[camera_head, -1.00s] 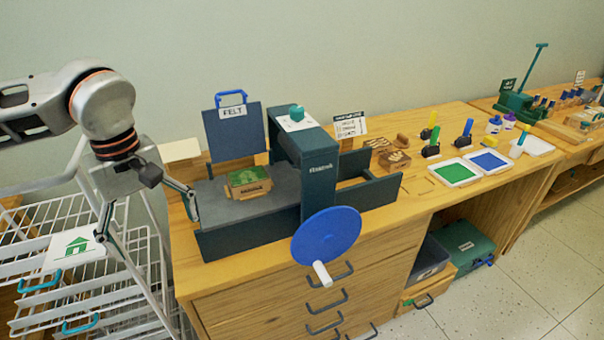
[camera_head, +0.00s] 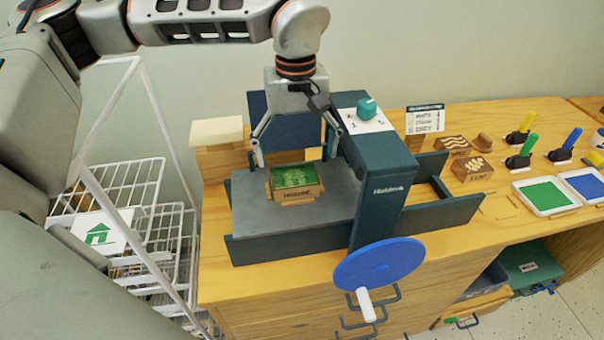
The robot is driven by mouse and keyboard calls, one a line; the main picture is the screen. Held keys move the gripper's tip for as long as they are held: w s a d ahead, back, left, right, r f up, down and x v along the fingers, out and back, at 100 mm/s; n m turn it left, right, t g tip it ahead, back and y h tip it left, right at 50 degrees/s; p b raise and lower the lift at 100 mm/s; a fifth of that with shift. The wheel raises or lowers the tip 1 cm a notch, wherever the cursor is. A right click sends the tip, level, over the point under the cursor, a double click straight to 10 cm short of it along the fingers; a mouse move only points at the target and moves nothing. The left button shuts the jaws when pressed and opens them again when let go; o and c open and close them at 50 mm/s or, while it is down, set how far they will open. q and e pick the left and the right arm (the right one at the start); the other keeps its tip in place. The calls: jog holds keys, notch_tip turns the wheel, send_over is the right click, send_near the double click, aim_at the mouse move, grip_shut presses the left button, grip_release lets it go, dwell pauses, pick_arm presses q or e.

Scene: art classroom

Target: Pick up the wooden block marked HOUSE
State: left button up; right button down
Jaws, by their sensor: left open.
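The wooden block marked HOUSE (camera_head: 298,196) lies on the grey bed of the press (camera_head: 252,208), its green face with a house design up and its label facing the front. My left gripper (camera_head: 296,162) is above and just behind the block, pointing down. Its fingers are spread wide, one to the left and one to the right of the block, with nothing between them. The fingertips look higher than or level with the block's top; I cannot tell exactly. My right gripper is not in view.
The press head (camera_head: 376,150) stands close to the right of the gripper, with a blue wheel (camera_head: 378,265) in front. A dark felt board (camera_head: 262,112) is behind. Other wooden blocks (camera_head: 472,169) and ink pads (camera_head: 545,195) lie to the right. A white rack (camera_head: 120,185) with a house print stands left.

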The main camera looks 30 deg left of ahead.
aim_at(295, 177)
pick_arm(q)
notch_tip(295, 177, down, 3)
jog(key=shift+s+a+r, duration=0.1)
jog(key=shift+s, duration=0.05)
jog(key=shift+a+f, duration=0.2)
jog(key=shift+f, duration=2.05)
jog(key=c, duration=1.3)
